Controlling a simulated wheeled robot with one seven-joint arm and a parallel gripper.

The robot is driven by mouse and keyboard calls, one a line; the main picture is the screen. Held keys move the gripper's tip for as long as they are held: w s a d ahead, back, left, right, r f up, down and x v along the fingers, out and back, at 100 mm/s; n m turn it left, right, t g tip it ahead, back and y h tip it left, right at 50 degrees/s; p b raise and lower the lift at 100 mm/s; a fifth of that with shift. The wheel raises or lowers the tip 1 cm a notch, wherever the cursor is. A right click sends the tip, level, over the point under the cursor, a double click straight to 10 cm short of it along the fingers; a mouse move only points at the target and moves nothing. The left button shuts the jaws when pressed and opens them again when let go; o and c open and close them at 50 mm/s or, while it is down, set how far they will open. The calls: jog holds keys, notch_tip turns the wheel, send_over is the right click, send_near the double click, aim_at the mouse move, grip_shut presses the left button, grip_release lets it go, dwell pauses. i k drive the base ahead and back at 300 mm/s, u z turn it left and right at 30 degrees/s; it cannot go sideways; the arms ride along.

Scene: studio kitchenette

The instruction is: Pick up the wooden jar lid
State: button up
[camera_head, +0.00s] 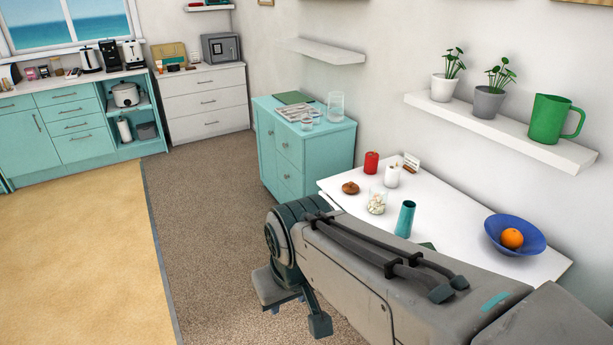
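A small round brown object (350,188) lies on the white table (455,222), near its left edge. It may be the wooden jar lid, but it is too small to be sure. Just right of it stands a clear glass jar (377,203) with white pieces inside and no lid visible on top. My arm crosses the foreground and hides the table's near part. What seems to be my gripper (299,306) hangs at the arm's left end, low and over the carpet, apart from the table and the brown object. Whether its fingers are open is unclear.
The table also holds a red candle (371,162), a white cup (392,176), a small card (411,162), a teal vase (405,219) and a blue bowl (498,229) with an orange (511,238). A teal cabinet (290,160) stands behind. Carpet (205,220) to the left is clear.

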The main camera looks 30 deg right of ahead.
aim_at(350, 188)
jog(key=u, duration=0.25)
jog(key=i, duration=1.55)
jog(key=z, duration=0.45)
jog(key=i, duration=1)
jog(key=z, duration=1.65)
jog(key=i, duration=0.6)
jog(key=z, duration=0.5)
